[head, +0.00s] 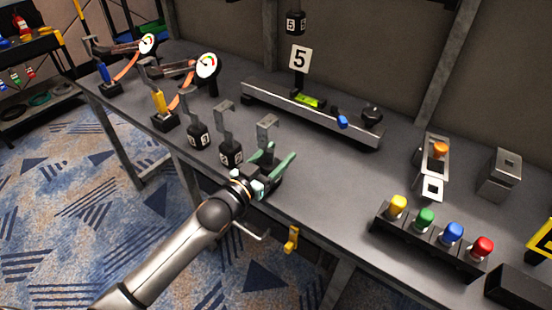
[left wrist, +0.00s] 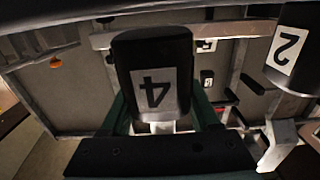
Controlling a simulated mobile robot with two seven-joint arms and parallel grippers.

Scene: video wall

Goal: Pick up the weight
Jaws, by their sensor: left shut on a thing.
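Black weights with grey hooks stand along the table's front edge. My left gripper (head: 272,160), with green fingers, is shut on the weight at the right end of this row, whose grey hook (head: 267,130) rises between the fingers. In the left wrist view this black weight (left wrist: 153,65) fills the space between the fingers, its white label 4 upside down. Its body is largely hidden by the gripper in the head view. I cannot tell whether it still touches the table. My right gripper is not in view.
A weight labelled 2 (head: 231,153) stands close to the left of my gripper, with another weight (head: 198,134) beyond. Behind is a long beam (head: 320,115) with a sign 5 (head: 299,57). Coloured buttons (head: 424,220) stand at right. Table (head: 340,180) between is clear.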

